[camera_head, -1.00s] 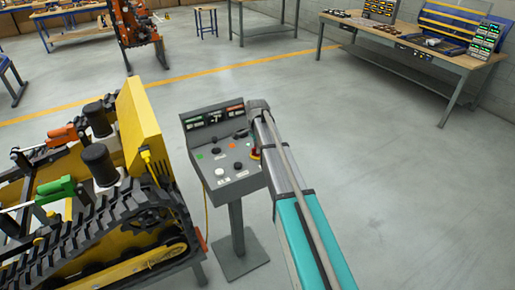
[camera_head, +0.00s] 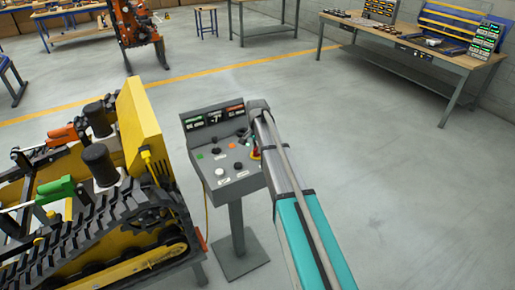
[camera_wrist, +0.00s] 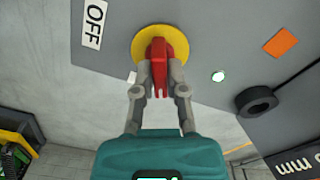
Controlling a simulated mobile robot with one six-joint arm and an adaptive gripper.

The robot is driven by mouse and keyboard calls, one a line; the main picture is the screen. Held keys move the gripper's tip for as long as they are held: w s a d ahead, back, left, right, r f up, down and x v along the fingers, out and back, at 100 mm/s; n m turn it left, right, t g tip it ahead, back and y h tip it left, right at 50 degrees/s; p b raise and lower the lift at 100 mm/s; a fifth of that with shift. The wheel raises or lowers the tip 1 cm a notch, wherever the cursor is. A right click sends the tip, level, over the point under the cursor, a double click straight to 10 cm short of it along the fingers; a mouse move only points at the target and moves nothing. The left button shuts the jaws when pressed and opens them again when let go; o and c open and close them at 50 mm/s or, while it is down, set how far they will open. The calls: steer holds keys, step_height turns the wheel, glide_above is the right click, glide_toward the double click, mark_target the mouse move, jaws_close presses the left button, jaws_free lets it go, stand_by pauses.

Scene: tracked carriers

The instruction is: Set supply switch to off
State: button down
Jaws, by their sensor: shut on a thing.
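The supply switch is a red handle (camera_wrist: 158,62) on a round yellow plate (camera_wrist: 147,38), set in the grey control panel (camera_wrist: 210,55). In the wrist view my gripper (camera_wrist: 158,80) has its two fingers closed on the red handle, one on each side. A white OFF label (camera_wrist: 94,22) is left of the yellow plate. In the head view the control panel (camera_head: 212,174) stands on a grey post, and my teal arm reaches over its right side. The switch (camera_head: 256,153) shows only partly there, beside my arm.
A black knob (camera_wrist: 256,101), an orange square (camera_wrist: 280,41) and a white button (camera_wrist: 218,76) are near the switch. A yellow tracked carrier (camera_head: 140,125) stands close left of the panel. The floor on the right is open, with a workbench (camera_head: 460,62) behind.

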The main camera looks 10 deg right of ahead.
steer(key=n, duration=0.6)
steer(key=shift+w+n, duration=0.1)
steer(key=shift+n, duration=0.2)
steer(key=n, duration=0.5)
steer(key=shift+n, duration=0.3)
steer(key=c, duration=0.7)
jaws_free()
steer(key=shift+r, duration=0.1)
